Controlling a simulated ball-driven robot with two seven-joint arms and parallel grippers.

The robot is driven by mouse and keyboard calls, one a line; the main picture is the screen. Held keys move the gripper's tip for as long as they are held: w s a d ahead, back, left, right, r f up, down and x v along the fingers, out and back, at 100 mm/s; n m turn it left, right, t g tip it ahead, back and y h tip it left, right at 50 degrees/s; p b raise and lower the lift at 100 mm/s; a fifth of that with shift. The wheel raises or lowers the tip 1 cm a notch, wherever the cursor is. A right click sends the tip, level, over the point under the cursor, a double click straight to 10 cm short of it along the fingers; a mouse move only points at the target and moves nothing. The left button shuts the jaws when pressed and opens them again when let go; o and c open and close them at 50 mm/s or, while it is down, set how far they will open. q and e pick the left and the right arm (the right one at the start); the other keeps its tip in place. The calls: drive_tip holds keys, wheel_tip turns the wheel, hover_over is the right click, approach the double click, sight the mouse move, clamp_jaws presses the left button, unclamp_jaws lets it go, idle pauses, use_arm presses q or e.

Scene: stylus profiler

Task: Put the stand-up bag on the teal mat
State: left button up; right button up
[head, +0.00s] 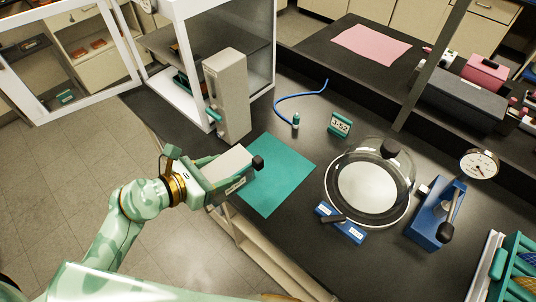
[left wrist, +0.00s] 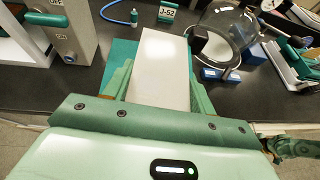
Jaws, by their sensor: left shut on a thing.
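The stand-up bag (head: 228,163) is a pale, block-like pouch with a dark cap at its far end. My left gripper (head: 236,180) is shut on it, with a finger on each side. The bag lies tilted over, its capped end reaching across the left edge of the teal mat (head: 282,172). I cannot tell whether it touches the mat. In the left wrist view the bag (left wrist: 163,68) fills the space between the fingers and hides part of the mat (left wrist: 120,58).
A grey upright unit (head: 228,95) stands just behind the mat beside a glass-sided cabinet. A glass dome (head: 370,185) and blue press (head: 437,215) stand to the right. Most of the mat is bare.

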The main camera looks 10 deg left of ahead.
sight(245, 153)
use_arm(q)
drive_tip(key=d+r+n+t+y+p, duration=0.1)
drive_tip(key=d+r+p, duration=0.2)
drive_tip(key=d+p, duration=0.1)
use_arm(e)
wheel_tip(245, 153, up, 6)
drive_tip(key=s, duration=0.1)
use_arm(q)
drive_tip(key=w+f, duration=0.1)
drive_tip(key=w, duration=0.1)
drive_tip(key=w+d+f+b, duration=0.1)
drive_tip(key=w+f, duration=0.1)
drive_tip(key=w, duration=0.1)
drive_tip(key=w+f, duration=0.1)
drive_tip(key=w, duration=0.2)
drive_tip(key=shift+d+f+b, duration=0.2)
drive_tip(key=shift+b, duration=0.2)
drive_tip(key=w+f+b, duration=0.1)
drive_tip(key=f, duration=0.2)
drive_tip(key=w+f+b, duration=0.2)
drive_tip(key=f, duration=0.1)
drive_tip(key=w+f+b, duration=0.2)
drive_tip(key=f, duration=0.1)
drive_tip(key=shift+d+f, duration=0.1)
drive_tip(key=shift+d, duration=0.25)
use_arm(e)
wheel_tip(245, 153, down, 7)
drive_tip(key=shift+d, duration=0.15)
use_arm(q)
drive_tip(key=o, duration=1.4)
